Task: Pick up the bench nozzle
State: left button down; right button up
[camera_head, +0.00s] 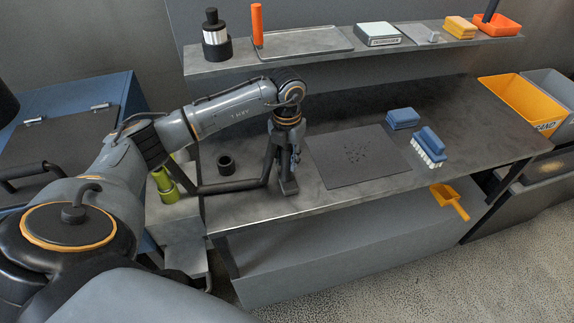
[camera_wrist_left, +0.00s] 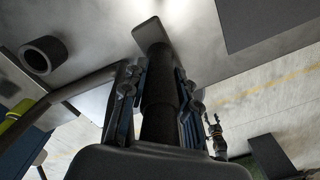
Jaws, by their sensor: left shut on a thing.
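My left gripper (camera_head: 285,160) is over the front part of the grey bench (camera_head: 240,205). It is shut on the bench nozzle (camera_head: 289,187), a dark upright tube with a flat grey foot. In the left wrist view the nozzle (camera_wrist_left: 160,85) runs between both fingers (camera_wrist_left: 152,105), its flat end near the bench top. I cannot tell whether that end touches the bench. A dark hose-like tube (camera_head: 232,187) runs along the bench beside it. Small and dark in the left wrist view, what looks like my right gripper (camera_wrist_left: 213,130) shows at lower right; its fingers are unclear.
A black ring (camera_head: 225,165) stands left of the gripper. A shelf (camera_head: 290,62) with a tray and blocks runs behind.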

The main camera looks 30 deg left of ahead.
pick_arm(q)
jog(key=shift+w+r, duration=0.1)
jog(key=shift+r, duration=0.45)
jog(key=s+d+r+b, duration=0.1)
jog(key=s+r+b, duration=0.4)
jog(key=s+r, duration=0.7)
jog(key=shift+s, duration=1.1)
